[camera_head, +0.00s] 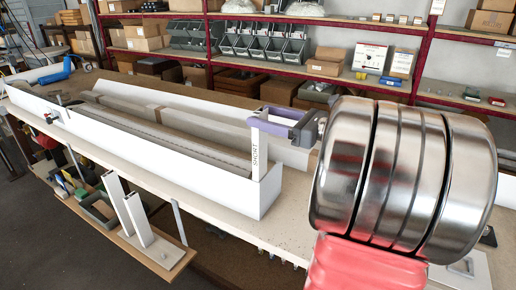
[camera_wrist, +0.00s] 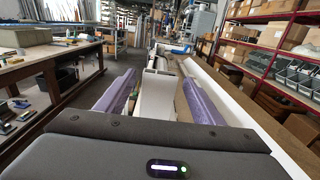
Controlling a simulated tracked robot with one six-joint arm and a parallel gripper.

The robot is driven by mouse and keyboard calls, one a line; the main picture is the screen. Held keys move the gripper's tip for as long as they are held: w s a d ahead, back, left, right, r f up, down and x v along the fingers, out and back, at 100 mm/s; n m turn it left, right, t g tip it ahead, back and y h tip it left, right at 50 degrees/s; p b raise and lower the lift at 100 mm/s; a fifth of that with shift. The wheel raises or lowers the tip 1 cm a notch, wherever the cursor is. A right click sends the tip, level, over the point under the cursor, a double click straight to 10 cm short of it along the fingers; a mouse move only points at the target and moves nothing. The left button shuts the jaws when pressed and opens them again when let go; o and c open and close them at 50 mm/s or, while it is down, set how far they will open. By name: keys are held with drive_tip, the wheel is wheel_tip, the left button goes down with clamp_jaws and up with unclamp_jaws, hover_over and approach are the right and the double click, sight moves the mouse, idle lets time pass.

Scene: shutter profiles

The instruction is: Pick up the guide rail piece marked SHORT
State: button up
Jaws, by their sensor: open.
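The white guide rail piece marked SHORT (camera_head: 258,152) stands upright at the near end of a long white tray (camera_head: 225,192). Its lettering runs up its face. My gripper (camera_head: 266,119) is at the top of this piece, with a purple finger crossing in front of its upper end. In the wrist view, my gripper (camera_wrist: 158,82) has its two purple fingers wide apart. A white upright shape, likely the SHORT piece (camera_wrist: 156,97), lies between them, with gaps visible at the sides. Contact with the fingers cannot be told.
Two white profiles (camera_head: 136,216) stand on a lower board at the front left. Long grey and brown pieces lie in the tray. A red rack (camera_head: 300,78) with boxes and bins stands behind the bench. A blue object (camera_head: 58,73) is at the far left.

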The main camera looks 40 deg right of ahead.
drive_tip(key=c, duration=1.4)
drive_tip(key=shift+r, duration=0.1)
wheel_tip(320, 180, up, 10)
idle(0.6)
